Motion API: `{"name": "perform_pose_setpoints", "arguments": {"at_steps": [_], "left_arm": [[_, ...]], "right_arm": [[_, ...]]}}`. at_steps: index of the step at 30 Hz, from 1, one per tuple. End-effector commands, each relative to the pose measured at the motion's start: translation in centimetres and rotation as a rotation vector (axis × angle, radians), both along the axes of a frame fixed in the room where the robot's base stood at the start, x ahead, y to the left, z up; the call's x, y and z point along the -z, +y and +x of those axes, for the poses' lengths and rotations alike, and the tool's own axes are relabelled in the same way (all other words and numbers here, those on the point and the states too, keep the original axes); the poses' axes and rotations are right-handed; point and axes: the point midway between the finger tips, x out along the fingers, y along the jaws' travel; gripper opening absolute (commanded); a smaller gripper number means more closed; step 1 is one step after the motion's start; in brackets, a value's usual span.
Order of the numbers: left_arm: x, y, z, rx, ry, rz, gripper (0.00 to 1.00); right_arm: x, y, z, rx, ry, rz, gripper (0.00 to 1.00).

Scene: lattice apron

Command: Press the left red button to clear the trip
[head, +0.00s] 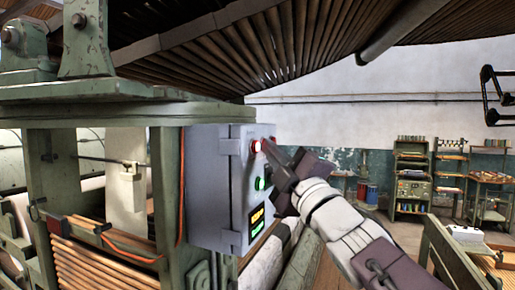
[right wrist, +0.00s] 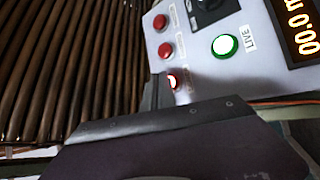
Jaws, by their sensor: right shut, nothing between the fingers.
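A grey control box (head: 212,190) is fixed to the green machine. Its left red button (head: 257,146) glows near the top of the front face. In the right wrist view this lit button (right wrist: 172,82) is partly hidden behind my fingers. Two unlit red buttons, one nearer (right wrist: 165,48) and one farther (right wrist: 160,22), line up beyond it. My right gripper (head: 268,147) is shut and empty, its tips right at the lit button. I cannot tell whether they touch it. My left gripper is not in view.
A green lamp (right wrist: 225,45) marked LIVE is lit beside the red row, with a number display (right wrist: 300,25) past it. An orange cable (head: 182,190) hangs left of the box. Slatted wood (head: 290,45) overhangs above. Shelves (head: 411,180) stand far off at right.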

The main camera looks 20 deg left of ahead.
Motion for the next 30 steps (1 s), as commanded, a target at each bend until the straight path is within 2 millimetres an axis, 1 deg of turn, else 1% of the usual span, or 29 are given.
{"name": "perform_pose_setpoints", "arguments": {"at_steps": [30], "left_arm": [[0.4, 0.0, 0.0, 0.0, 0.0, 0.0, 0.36]], "right_arm": [[0.0, 1.1, 0.0, -0.001, -0.001, 0.0, 0.0]]}}
